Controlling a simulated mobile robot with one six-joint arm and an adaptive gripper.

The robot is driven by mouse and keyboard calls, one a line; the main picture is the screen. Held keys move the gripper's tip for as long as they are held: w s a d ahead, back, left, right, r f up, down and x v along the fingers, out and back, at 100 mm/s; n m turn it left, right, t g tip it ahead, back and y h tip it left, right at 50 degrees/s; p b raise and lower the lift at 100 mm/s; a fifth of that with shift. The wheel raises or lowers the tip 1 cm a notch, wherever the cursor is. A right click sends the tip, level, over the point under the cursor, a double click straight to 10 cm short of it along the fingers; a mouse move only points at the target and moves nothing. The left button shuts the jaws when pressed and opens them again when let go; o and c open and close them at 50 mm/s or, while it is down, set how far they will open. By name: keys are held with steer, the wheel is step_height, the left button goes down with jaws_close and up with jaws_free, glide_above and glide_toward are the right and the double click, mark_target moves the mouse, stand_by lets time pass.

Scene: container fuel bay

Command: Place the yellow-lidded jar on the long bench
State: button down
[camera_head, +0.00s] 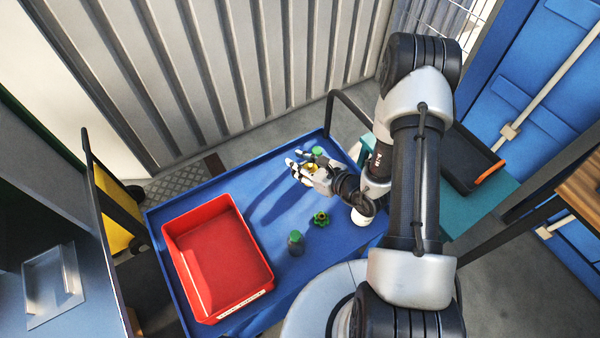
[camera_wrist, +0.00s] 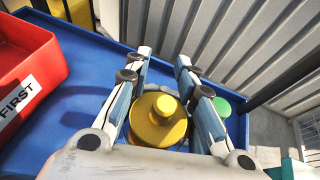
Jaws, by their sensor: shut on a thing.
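The yellow-lidded jar (camera_wrist: 158,120) is between the two fingers of my gripper (camera_wrist: 163,58) in the wrist view. Its round yellow lid with a knob faces the camera, and most of its body is hidden below the lid. In the head view only a little yellow of the jar (camera_head: 312,168) shows at my gripper (camera_head: 297,164), which is shut on it over the far part of the blue cart top. I cannot tell whether the jar touches the surface. Which surface is the long bench is not clear.
The blue cart top (camera_head: 255,185) carries a red bin (camera_head: 228,250), a green knob-like part (camera_head: 320,219) and a dark green-capped bottle (camera_head: 295,243). A green-topped item (camera_head: 318,151) stands close beside my gripper. A teal surface (camera_head: 490,205) with a black tray (camera_head: 468,160) lies right; a wooden top (camera_head: 582,190) is at the edge.

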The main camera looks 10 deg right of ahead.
mark_target(307, 165)
step_height(307, 165, up, 14)
steer(key=s+d, duration=0.1)
steer(key=s, duration=0.1)
steer(key=shift+d+r+m+t+h+b, duration=0.15)
steer(key=shift+d+m+t+h+b, duration=0.15)
steer(key=shift+m+b, duration=0.1)
steer(key=shift+w, duration=0.1)
